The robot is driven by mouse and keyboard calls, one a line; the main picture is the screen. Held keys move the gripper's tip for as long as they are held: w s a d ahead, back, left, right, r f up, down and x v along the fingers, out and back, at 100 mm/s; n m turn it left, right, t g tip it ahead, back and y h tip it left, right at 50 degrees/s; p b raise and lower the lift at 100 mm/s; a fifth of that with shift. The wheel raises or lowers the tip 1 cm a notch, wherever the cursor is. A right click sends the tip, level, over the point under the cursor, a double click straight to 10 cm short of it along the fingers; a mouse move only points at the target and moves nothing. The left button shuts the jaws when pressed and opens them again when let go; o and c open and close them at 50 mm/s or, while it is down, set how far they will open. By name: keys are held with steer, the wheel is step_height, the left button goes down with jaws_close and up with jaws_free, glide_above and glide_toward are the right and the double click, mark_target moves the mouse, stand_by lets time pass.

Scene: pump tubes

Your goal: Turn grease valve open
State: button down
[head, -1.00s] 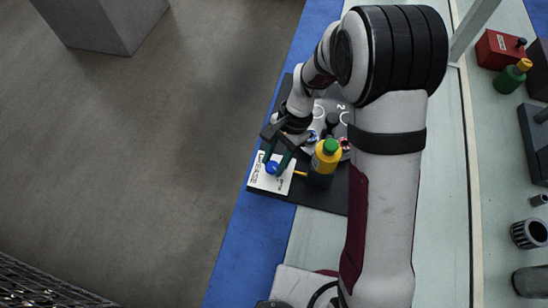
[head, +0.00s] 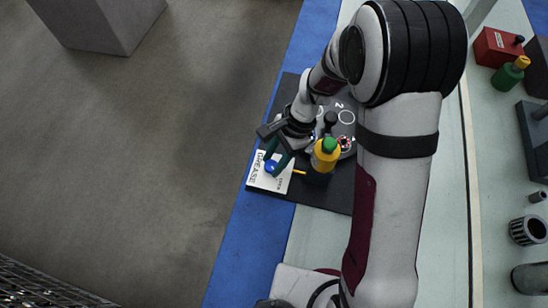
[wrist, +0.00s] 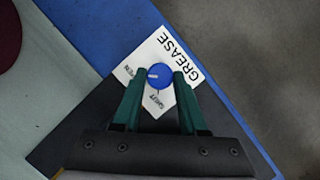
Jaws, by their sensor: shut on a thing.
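The grease valve is a round blue knob (head: 271,166) on a white label plate (head: 262,183) marked GREASE. In the wrist view the knob (wrist: 159,77) has a white mark pointing left, toward the partly covered word that ends in "PEN". The word SHUT is below the knob in that view. My gripper (head: 277,162) has its two green fingers on either side of the knob and is shut on it. In the wrist view the fingertips (wrist: 160,74) flank the knob left and right.
A yellow bottle with a green cap (head: 327,152) stands close beside the gripper on the dark board (head: 325,201). A short yellow piece (head: 299,172) lies between plate and bottle. A red box (head: 497,47) and a green bottle (head: 510,74) are at far right.

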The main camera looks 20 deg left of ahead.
steer(key=shift+c, duration=2.3)
jaws_free()
steer(key=v, duration=1.5)
steer(key=shift+w+r, duration=0.2)
steer(key=shift+r, duration=0.15)
steer(key=shift+d, duration=0.15)
steer(key=s+d+n+t, duration=0.1)
steer(key=s+d, duration=0.2)
steer(key=s, duration=0.3)
steer(key=s+d+r+n+t+h, duration=0.1)
steer(key=s+d, duration=0.3)
steer(key=s, duration=0.3)
steer(key=s+d+r+n, duration=0.1)
steer(key=s+d, duration=0.2)
steer(key=s, duration=0.3)
steer(key=shift+s+d+n+t, duration=0.25)
steer(key=shift+d+n+t, duration=0.05)
steer(key=shift+t, duration=0.1)
